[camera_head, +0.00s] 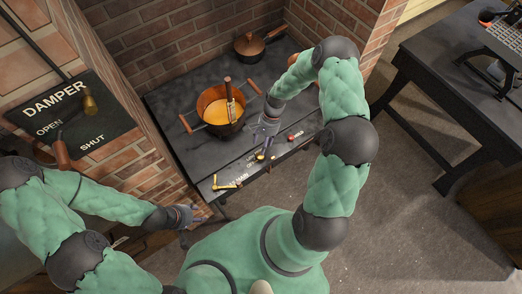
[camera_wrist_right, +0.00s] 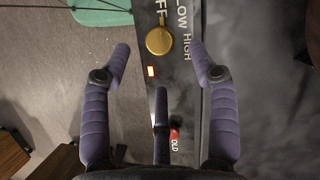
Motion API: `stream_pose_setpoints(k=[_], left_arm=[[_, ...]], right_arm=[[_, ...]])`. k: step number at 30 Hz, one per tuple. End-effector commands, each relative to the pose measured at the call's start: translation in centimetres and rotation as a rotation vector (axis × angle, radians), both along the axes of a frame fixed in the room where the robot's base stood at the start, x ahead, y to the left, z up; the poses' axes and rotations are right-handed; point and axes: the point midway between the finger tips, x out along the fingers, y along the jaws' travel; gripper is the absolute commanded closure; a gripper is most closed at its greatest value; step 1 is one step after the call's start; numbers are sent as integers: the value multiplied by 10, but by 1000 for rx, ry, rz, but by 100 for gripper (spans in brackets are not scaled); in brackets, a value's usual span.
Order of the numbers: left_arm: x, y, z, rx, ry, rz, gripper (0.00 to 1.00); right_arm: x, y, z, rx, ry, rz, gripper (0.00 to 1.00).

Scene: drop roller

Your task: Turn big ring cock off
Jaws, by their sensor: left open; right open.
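A row of cocks runs along the front edge of the dark stove top. A red one (camera_head: 293,136) is further right. I cannot tell from the labels which is the big ring cock. My right gripper (camera_head: 263,138) is open above the middle cock. In the right wrist view, a round brass knob (camera_wrist_right: 159,41) lies between and beyond its spread fingers (camera_wrist_right: 158,60), beside OFF, LOW and HIGH lettering. My left gripper (camera_head: 190,214) is open, low at the left, apart from the cocks.
A copper pot (camera_head: 207,98) of orange liquid stands on the stove close to my right gripper. A lidded pan (camera_head: 249,46) is behind it. Brick walls enclose the stove, with a damper plate (camera_head: 72,112) at left. A dark table (camera_head: 440,70) stands right; floor between is clear.

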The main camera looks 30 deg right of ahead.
Motion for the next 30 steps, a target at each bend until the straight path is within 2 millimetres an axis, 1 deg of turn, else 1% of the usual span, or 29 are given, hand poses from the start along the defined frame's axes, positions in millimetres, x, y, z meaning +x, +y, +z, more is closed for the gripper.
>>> stream_pose_setpoints(k=[1,6,9,12,17,30], left_arm=[[0,0,0,0,0,0,54],[0,0,0,0,0,0,54],[0,0,0,0,0,0,54],[0,0,0,0,0,0,54],[0,0,0,0,0,0,54],[0,0,0,0,0,0,54]], right_arm=[[3,-4,10,-2,-3,0,40],[7,-13,36,0,-2,1,40],[9,-16,47,0,0,1,40],[10,-18,53,2,1,1,40],[11,-19,56,1,2,2,40],[11,-19,55,1,2,2,40]])
